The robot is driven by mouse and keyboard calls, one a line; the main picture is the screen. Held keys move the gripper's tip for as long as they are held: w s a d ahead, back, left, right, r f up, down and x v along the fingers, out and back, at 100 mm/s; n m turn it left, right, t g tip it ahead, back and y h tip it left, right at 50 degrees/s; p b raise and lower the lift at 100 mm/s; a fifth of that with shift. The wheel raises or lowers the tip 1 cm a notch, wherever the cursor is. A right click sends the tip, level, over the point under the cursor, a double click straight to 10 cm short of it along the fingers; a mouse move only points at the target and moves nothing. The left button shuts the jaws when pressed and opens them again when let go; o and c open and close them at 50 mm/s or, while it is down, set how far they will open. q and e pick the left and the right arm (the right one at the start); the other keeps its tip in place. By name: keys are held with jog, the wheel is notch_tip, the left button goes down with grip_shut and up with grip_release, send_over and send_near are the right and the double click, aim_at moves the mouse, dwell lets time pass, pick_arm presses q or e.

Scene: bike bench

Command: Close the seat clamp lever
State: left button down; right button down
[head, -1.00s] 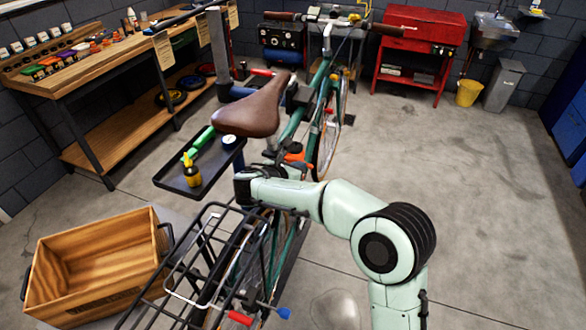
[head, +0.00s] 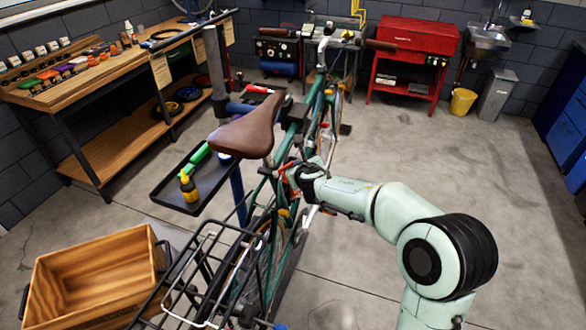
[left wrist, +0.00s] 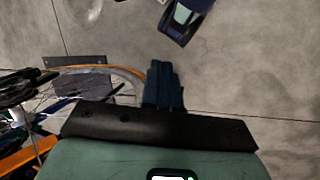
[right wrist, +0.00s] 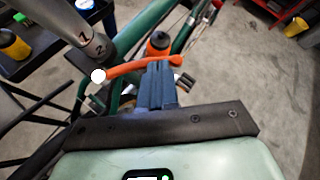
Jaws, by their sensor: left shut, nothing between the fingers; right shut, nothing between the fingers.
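The orange seat clamp lever (right wrist: 140,68) sticks out sideways from the clamp at the foot of the numbered seat post (right wrist: 78,35) in the right wrist view. In the head view the lever (head: 288,178) shows small below the brown saddle (head: 247,132). My right gripper (right wrist: 157,70) is shut and empty, its fingertips at the lever's outer half; I cannot tell whether they touch it. In the head view this gripper (head: 298,178) is beside the bike's right side, partly hiding the clamp. My left gripper (left wrist: 160,70) is shut and empty over the floor; it is outside the head view.
The green bike frame (head: 312,105) and black rear rack (head: 205,265) stand close to my right arm. A black tray (head: 175,195) with a yellow bottle (head: 188,187) hangs left of the saddle. A wooden crate (head: 90,265) stands at lower left. The floor to the right is clear.

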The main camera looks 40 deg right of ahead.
jog(key=shift+w+d, duration=0.1)
jog(key=shift+w, duration=0.2)
jog(key=shift+a+f, duration=0.15)
jog(key=shift+a, duration=0.65)
